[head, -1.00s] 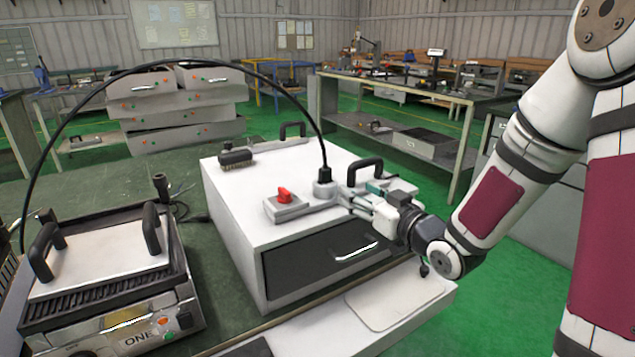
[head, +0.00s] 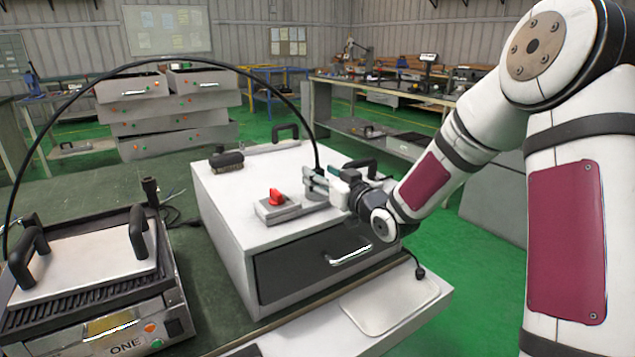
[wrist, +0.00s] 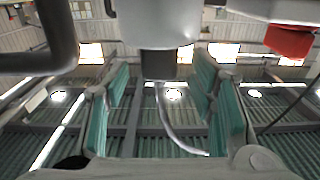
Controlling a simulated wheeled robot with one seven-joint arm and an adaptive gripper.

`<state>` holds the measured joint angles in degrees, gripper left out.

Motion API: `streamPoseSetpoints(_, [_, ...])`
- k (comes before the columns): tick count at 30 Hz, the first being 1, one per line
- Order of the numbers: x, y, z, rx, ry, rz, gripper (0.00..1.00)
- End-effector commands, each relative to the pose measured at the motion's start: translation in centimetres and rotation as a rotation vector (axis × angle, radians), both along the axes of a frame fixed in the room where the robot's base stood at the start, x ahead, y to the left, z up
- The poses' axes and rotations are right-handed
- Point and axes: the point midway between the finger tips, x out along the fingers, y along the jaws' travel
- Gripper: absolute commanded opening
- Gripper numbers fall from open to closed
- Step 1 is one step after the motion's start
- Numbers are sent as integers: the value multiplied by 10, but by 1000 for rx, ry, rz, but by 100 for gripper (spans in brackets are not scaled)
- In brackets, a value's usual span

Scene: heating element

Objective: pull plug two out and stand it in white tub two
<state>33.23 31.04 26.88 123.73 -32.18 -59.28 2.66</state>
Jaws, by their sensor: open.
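A black cable (head: 253,75) arcs over to a plug in the round grey socket on the white cabinet (head: 225,187). In the head view my gripper (head: 317,185) is at this plug and mostly hides it. In the wrist view, which is upside down, the dark plug (wrist: 159,66) sits in the pale socket (wrist: 158,25), its cable curving away. My gripper (wrist: 160,105) is open there, with a teal-padded finger on either side of the plug, apparently apart from it. No number shows on the plug. I cannot make out a white tub two.
A red switch (head: 276,197) stands left of the socket, and a black handle (head: 360,166) is close behind my gripper. A brush (head: 227,159) lies on the cabinet. A grill marked ONE (head: 85,272) is at left. A pale flat plate (head: 388,305) lies in front; a loose plug (head: 420,272) hangs nearby.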

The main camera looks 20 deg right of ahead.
Motion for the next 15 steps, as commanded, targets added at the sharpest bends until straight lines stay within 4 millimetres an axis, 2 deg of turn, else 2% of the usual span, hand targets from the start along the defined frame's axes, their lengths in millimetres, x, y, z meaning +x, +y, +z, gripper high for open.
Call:
streamPoseSetpoints(5, [19, 6, -1, 1, 0, -1, 51])
streamPoseSetpoints(13, [21, 7, 0, 0, 1, -1, 51])
streamPoseSetpoints(14, [21, 7, 0, 0, 1, -1, 46])
streamPoseSetpoints(15, [21, 7, 0, 0, 1, -1, 37])
